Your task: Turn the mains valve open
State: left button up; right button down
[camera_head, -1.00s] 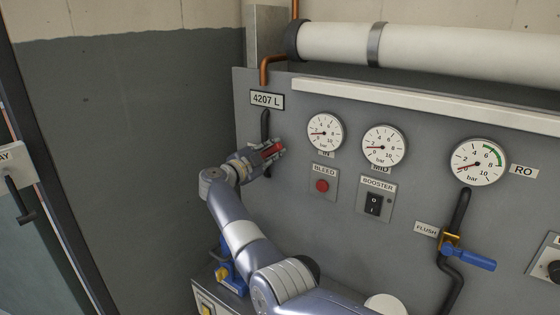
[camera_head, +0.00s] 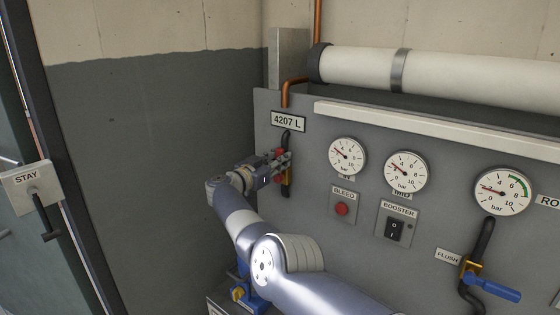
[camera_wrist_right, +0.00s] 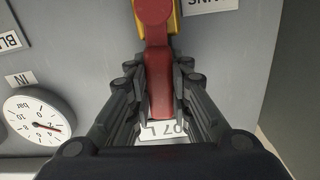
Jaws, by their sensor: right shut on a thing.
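The mains valve has a red lever (camera_head: 280,153) and a yellow body (camera_head: 285,189), on a black pipe (camera_head: 286,138) below the 4207 L plate. The red lever also shows in the right wrist view (camera_wrist_right: 160,85), where it runs from the yellow body (camera_wrist_right: 172,18) toward the number plate. The lever looks roughly in line with the pipe. My right gripper (camera_head: 277,165) is shut on the lever, with its fingers (camera_wrist_right: 160,95) on both sides of it. The fingers hide part of the lever and pipe. My left gripper is not in view.
Right of the valve are the IN gauge (camera_head: 347,156), a second gauge (camera_head: 405,172), the BLEED button (camera_head: 341,209) and the BOOSTER switch (camera_head: 394,230). Farther right is the blue FLUSH lever (camera_head: 494,287). A STAY plate (camera_head: 31,187) is at the left.

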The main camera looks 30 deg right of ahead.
jog(key=shift+w+a+n, duration=0.15)
jog(key=shift+w+n, duration=0.15)
jog(key=shift+n, duration=0.3)
jog(key=c, duration=1.4)
grip_release()
jog(key=shift+c, duration=0.2)
jog(key=shift+a, duration=0.15)
jog(key=v, duration=0.7)
jog(key=shift+a, duration=0.1)
